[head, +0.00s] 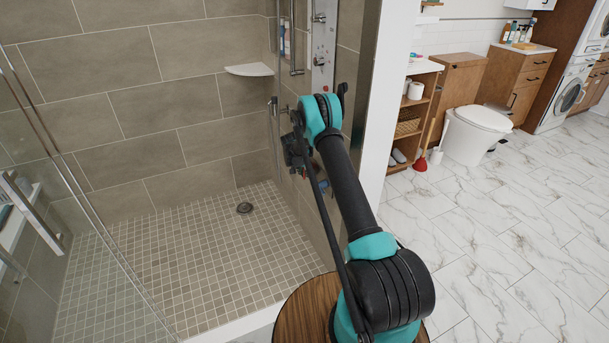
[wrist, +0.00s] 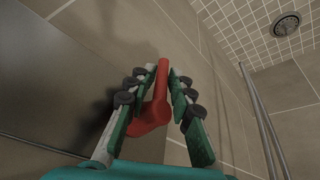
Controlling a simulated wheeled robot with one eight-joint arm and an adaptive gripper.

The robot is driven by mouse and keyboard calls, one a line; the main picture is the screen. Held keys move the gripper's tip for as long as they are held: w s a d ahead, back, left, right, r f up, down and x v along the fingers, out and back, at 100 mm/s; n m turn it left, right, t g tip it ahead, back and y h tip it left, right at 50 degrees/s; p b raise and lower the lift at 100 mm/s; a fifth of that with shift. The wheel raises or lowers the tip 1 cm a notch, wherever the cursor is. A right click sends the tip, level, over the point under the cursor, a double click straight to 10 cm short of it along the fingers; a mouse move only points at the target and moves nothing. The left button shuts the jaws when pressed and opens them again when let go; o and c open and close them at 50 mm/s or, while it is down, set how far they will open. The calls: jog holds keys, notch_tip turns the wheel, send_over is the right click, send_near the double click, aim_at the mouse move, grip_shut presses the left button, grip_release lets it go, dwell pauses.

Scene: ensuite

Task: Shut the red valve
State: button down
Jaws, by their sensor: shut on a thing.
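The red valve (wrist: 152,112) is in the middle of the wrist view, a red handle with a straight lever and a rounder base, close to the tiled wall. My gripper (wrist: 157,75) has its two green and grey fingers on either side of the lever and is shut on it. In the head view, my gripper (head: 296,150) is at the shower wall beyond my bent arm. I cannot make out the red valve there; my arm and gripper cover that area.
A glass panel (head: 90,200) with a metal handle stands at the left. A corner shelf (head: 250,70) and a shower panel (head: 323,40) are on the walls. A drain (head: 245,208) lies in the clear shower floor. A toilet (head: 477,130) and open marble floor are at the right.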

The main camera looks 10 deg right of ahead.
jog(key=shift+w, duration=0.1)
jog(key=shift+w+a+t+y, duration=0.2)
jog(key=shift+t+y, duration=0.1)
jog(key=shift+t, duration=0.4)
jog(key=c, duration=1.6)
grip_release()
jog(key=shift+o, duration=0.2)
jog(key=v, duration=1.2)
